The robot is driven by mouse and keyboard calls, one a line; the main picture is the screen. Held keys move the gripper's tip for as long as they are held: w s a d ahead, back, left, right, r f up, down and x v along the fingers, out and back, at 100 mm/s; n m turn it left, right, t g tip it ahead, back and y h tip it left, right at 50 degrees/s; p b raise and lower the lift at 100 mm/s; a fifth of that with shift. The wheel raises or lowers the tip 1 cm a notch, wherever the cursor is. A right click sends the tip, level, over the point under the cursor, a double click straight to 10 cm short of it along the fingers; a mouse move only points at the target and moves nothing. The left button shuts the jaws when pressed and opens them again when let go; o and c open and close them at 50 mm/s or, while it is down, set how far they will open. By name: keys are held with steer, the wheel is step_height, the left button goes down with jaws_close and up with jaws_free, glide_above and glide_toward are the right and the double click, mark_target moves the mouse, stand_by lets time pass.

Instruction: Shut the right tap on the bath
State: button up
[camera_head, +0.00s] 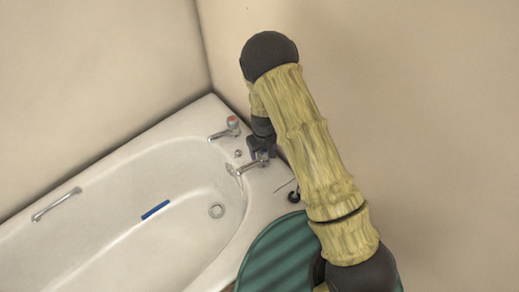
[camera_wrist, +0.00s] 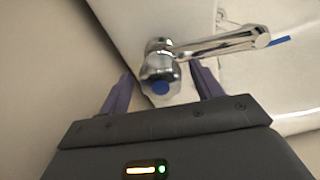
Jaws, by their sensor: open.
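The right tap (camera_head: 250,167) is chrome and stands at the bath's near right corner, its spout pointing left over the basin. In the wrist view its round head with a blue mark (camera_wrist: 160,87) sits between the two fingers of my gripper (camera_wrist: 161,78). The fingers are open, one on each side of the head, with a gap visible; I cannot tell if either touches it. In the head view my gripper (camera_head: 262,150) is over this tap and hides its head. The white bath (camera_head: 105,185) lies at the left. I cannot tell whether water runs.
The other tap (camera_head: 226,129), with a red mark, stands just behind. A blue strip (camera_head: 155,210) lies in the bath near the drain (camera_head: 216,211). A green ribbed round thing (camera_head: 275,258) and a small dark fitting (camera_head: 293,196) are close at the right. Walls stand behind.

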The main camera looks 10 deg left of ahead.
steer(key=c, duration=1)
steer(key=shift+o, duration=0.2)
steer(key=shift+a, duration=0.45)
steer(key=shift+d, duration=0.25)
